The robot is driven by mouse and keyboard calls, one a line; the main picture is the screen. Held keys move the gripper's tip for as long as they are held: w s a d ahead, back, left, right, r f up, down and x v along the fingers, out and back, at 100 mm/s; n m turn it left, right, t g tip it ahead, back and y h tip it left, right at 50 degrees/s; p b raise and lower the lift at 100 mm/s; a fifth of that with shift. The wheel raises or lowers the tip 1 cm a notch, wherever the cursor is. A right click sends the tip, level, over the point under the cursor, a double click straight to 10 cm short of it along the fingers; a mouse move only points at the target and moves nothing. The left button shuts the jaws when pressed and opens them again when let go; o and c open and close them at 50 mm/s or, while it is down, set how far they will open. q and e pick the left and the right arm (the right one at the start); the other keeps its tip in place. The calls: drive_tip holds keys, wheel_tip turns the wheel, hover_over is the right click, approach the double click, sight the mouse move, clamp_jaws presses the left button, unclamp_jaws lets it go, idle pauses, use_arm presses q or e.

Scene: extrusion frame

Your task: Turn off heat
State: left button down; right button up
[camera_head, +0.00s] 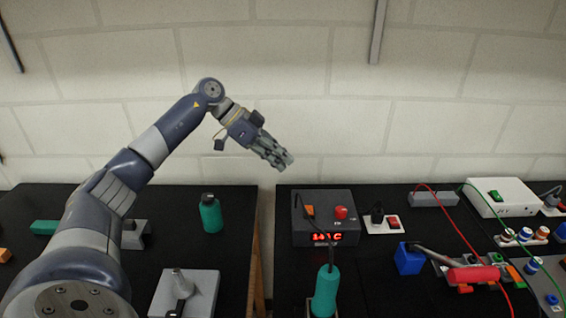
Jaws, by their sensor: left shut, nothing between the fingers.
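A dark grey box (303,236) stands on the right-hand black bench, near the middle of the view. It has a lit red display (336,239), a round red knob (341,213) and a small orange part (309,210) on its top. A teal bottle-shaped handle (326,290) stands in front of it, and a dark cable runs up towards the box. My left gripper (286,161) is shut and empty. It hangs in the air above and behind the box, against the wall, touching nothing. My right gripper is not in view.
Right of the box are a white plate with a red switch (393,222), a blue block (408,260), a red cylinder (472,274) and a white box with a green switch (497,196). A teal bottle (211,214) stands on the left bench. A gap separates the benches.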

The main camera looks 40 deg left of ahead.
use_arm(q)
drive_tip(key=shift+s+a+r+n+g+h+b, duration=0.1)
drive_tip(key=shift+s+r+n+g+h+b, duration=0.25)
drive_tip(key=shift+s+g, duration=0.2)
drive_tip(key=p, duration=0.3)
hover_over(309, 211)
drive_tip(key=a, duration=0.2)
wheel_tip(309, 211, down, 6)
drive_tip(key=shift+w+a+f, duration=0.1)
drive_tip(key=shift+w+f, duration=0.05)
drive_tip(key=f, duration=0.3)
drive_tip(key=shift+s+d+f+p, duration=0.2)
drive_tip(key=shift+s+d+p, duration=0.1)
drive_tip(key=shift+d, duration=0.1)
drive_tip(key=shift+f, duration=0.55)
